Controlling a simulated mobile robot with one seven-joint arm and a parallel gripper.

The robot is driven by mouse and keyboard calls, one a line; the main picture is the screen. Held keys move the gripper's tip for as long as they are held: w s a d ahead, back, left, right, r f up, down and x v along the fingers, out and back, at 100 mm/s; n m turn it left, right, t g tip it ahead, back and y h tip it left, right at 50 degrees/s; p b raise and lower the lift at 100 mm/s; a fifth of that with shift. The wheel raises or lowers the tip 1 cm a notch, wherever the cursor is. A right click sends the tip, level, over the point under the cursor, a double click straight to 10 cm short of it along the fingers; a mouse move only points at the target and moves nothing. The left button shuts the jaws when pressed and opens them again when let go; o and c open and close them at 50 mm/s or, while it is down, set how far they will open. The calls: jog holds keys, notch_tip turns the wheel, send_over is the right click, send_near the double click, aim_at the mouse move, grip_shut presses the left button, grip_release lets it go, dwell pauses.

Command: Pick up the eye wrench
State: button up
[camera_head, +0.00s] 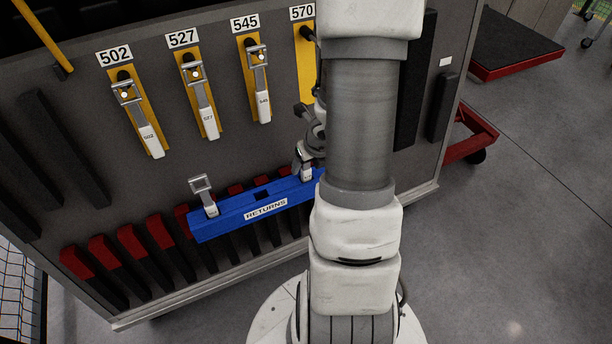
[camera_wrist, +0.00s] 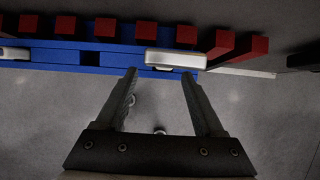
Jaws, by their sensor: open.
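An eye wrench with a white handle and grey square eye (camera_head: 205,195) stands in the left of the blue returns rack (camera_head: 230,222). Another wrench (camera_head: 306,172) stands at the rack's right end, its upper part partly behind my gripper and arm. In the head view my arm partly hides the gripper. A second white handle (camera_wrist: 12,53) shows at the wrist view's left edge.
Wrenches hang on yellow holders marked 502 (camera_head: 137,115), 527 (camera_head: 200,98) and 545 (camera_head: 258,80). Holder 570 (camera_head: 303,65) is partly hidden by my arm. Red-topped dark bars (camera_head: 105,248) line the panel below. A red cart (camera_head: 515,50) stands at right; grey floor is open there.

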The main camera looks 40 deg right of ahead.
aim_at(307, 166)
jog(key=shift+d+b+x, duration=0.2)
jog(key=shift+b+x, duration=0.6)
jog(key=shift+x, duration=0.55)
jog(key=shift+d+b+x, duration=0.2)
jog(key=shift+b+x, duration=0.55)
jog(key=shift+x, duration=0.65)
jog(key=shift+w+r, duration=0.15)
jog(key=shift+r, duration=0.05)
grip_shut()
